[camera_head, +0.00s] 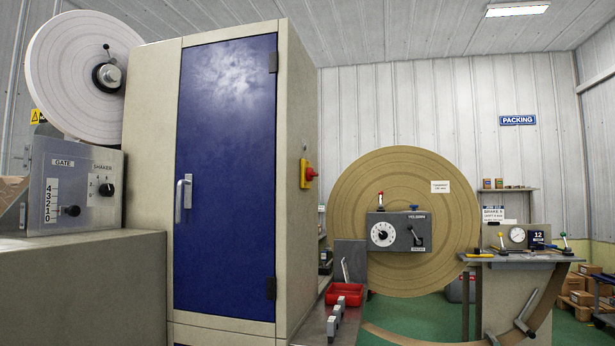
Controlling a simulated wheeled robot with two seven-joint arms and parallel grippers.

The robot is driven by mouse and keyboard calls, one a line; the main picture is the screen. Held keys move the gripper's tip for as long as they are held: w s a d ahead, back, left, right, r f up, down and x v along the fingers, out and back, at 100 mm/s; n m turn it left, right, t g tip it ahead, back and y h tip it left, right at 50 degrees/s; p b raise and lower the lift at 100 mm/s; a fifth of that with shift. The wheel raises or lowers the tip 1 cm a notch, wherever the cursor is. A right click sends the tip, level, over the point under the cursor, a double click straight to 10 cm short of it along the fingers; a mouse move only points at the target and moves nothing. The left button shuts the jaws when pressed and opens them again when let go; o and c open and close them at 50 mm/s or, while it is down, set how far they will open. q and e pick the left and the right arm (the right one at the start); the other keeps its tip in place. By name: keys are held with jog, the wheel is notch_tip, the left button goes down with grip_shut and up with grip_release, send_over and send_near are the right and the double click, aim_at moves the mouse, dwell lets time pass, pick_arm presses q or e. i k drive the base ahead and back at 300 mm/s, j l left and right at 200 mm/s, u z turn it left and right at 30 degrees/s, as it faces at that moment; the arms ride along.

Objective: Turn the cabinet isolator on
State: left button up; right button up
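A tall beige cabinet (150,180) with a blue door (228,180) stands left of centre in the head view. The door is closed and has a silver handle (183,197) on its left side and hinges on its right. The isolator (308,174), a red rotary knob on a yellow plate, sits on the cabinet's right side face. I see it nearly edge-on, so its knob position cannot be read. Neither of my grippers is in view.
A grey panel marked GATE and SHAKER (75,187) stands at the left below a white roll (85,75). A large brown roll (400,270) and a red tray (345,294) are right of the cabinet. A workbench (515,258) stands further right; green floor shows between.

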aim_at(310, 174)
jog(key=k, duration=1.05)
jog(key=k+u, duration=0.15)
jog(key=u, duration=1.9)
jog(key=l+u, duration=0.1)
jog(key=l, duration=0.5)
jog(key=k+l+u, duration=0.1)
jog(key=l, duration=1.1)
jog(key=k+l+u, duration=0.15)
jog(key=l, duration=0.45)
jog(key=k+l+u, duration=0.1)
jog(key=l, duration=0.5)
jog(key=k+l, duration=0.1)
jog(key=l, duration=2.75)
jog(key=k+l, duration=0.15)
jog(key=l, duration=1.25)
